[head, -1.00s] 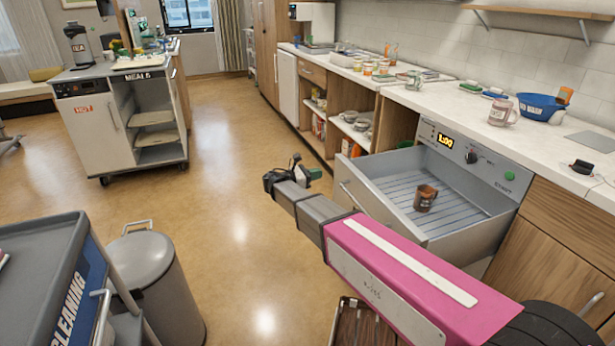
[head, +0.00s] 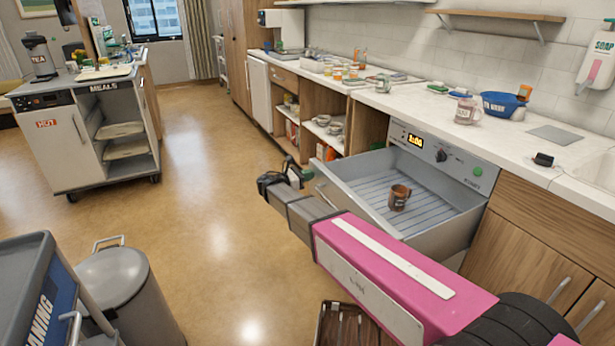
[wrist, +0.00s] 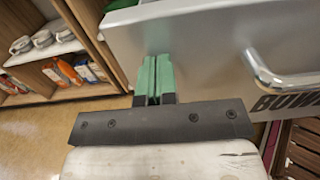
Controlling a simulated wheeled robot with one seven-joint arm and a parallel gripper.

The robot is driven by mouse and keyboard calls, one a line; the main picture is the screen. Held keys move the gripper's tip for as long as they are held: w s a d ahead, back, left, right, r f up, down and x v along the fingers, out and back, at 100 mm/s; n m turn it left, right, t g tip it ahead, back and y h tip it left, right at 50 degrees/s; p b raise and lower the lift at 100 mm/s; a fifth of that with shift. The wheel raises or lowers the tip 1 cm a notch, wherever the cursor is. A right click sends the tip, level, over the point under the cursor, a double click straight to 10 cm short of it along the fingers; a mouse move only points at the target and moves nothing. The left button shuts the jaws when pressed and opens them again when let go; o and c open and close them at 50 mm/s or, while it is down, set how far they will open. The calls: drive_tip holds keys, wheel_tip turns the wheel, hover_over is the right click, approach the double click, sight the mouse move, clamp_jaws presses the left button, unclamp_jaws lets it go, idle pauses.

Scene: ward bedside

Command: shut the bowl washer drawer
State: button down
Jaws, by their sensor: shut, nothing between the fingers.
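The bowl washer drawer (head: 440,234) is pulled out from its silver unit under the counter, with a brown mug (head: 399,197) standing on its ribbed floor. The wrist view shows the drawer's grey front (wrist: 205,50), a bar handle (wrist: 285,82) at right and part of its lettering. My gripper (head: 305,172) is at the far end of the drawer front, on its outer side. In the wrist view its green fingers (wrist: 154,80) are together and empty, in front of the panel near its left edge and well left of the handle. I cannot tell whether they touch it.
A grey bin (head: 125,295) and a cleaning cart (head: 35,300) stand at the lower left. A meal trolley (head: 85,140) is farther back. Open shelves (head: 325,130) adjoin the drawer's far side. The floor left of my arm is clear.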

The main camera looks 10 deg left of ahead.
drive_tip(key=x, duration=4.1)
drive_tip(key=shift+w, duration=0.15)
